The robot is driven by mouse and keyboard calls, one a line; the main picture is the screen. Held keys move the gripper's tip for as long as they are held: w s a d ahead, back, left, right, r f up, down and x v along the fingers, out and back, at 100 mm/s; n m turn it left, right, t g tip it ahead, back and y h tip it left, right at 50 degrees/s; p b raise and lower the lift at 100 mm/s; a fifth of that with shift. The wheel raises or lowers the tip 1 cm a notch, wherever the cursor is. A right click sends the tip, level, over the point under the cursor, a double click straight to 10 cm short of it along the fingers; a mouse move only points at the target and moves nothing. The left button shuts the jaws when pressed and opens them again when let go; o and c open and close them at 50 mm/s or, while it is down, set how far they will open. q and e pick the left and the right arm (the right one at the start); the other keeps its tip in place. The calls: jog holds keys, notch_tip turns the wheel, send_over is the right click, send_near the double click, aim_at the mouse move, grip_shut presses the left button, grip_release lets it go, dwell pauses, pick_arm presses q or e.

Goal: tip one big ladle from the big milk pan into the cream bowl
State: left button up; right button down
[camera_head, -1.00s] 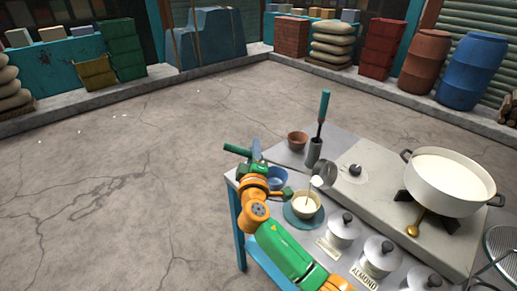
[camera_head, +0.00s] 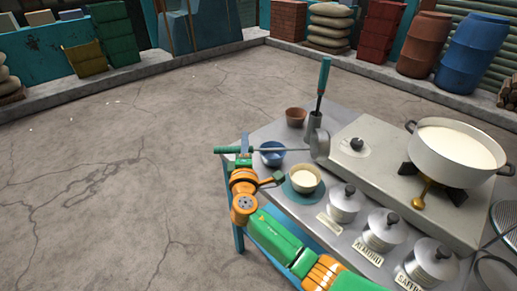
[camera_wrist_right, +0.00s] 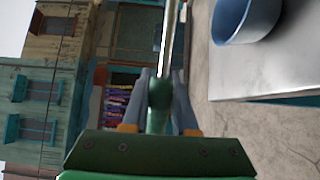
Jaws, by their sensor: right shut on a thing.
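My right gripper (camera_head: 246,150) is shut on the green handle (camera_head: 228,150) of the big ladle. The ladle's metal cup (camera_head: 320,146) hangs at the far end of its rod, behind and right of the cream bowl; its inside is hidden. The cream bowl (camera_head: 305,179) holds pale liquid and stands on a teal saucer (camera_head: 290,191). The big milk pan (camera_head: 421,152), white with dark handles, holds milk on the stove at the right. In the right wrist view, the fingers (camera_wrist_right: 160,100) close around the handle (camera_wrist_right: 157,118). My left gripper is not in view.
A blue bowl (camera_head: 272,155) sits below the ladle rod. A brown bowl (camera_head: 296,117) and a holder (camera_head: 313,127) with a teal-handled tool stand behind. Several lidded metal pots, including one (camera_head: 343,207), line the front right.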

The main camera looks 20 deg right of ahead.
dwell(0.4)
notch_tip(320, 180, up, 12)
jog(key=s+d+m+p, duration=0.1)
jog(key=d+m+p, duration=0.25)
jog(key=m, duration=0.35)
jog(key=s+d+r+m+p, duration=0.4)
jog(key=d+r+m+p, duration=0.6)
jog(key=d+r, duration=0.1)
jog(key=shift+s+d+m, duration=0.2)
jog(key=shift+d+m, duration=0.2)
jog(key=shift+d, duration=0.35)
